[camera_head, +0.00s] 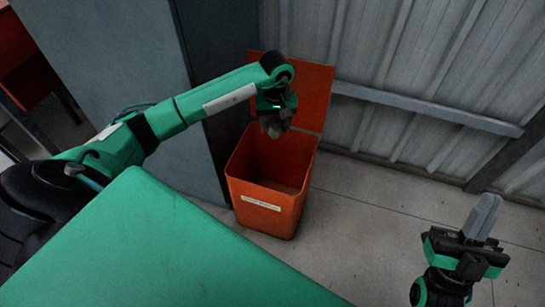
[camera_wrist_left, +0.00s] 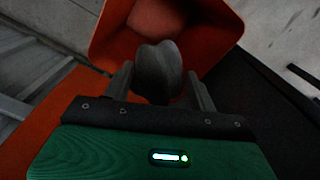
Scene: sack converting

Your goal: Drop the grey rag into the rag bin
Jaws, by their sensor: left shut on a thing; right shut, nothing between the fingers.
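The grey rag (camera_head: 275,123) is a small dark bundle hanging from my left gripper (camera_head: 273,112). In the left wrist view the rag (camera_wrist_left: 158,73) sits between the two fingers of my left gripper (camera_wrist_left: 160,88), which is shut on it. The rag bin (camera_head: 265,200) is orange and open, with its lid (camera_head: 312,90) raised against the back. The rag is above the bin's opening, towards its back. In the left wrist view the bin (camera_wrist_left: 215,40) opens beyond the rag. My right gripper (camera_head: 484,218) is shut and empty, pointing up at the lower right.
A grey cabinet (camera_head: 110,50) stands left of the bin. A corrugated metal wall (camera_head: 420,50) with a rail (camera_head: 430,108) is behind it. The floor (camera_head: 370,220) right of the bin is clear. An orange object (camera_head: 25,60) is at the far left.

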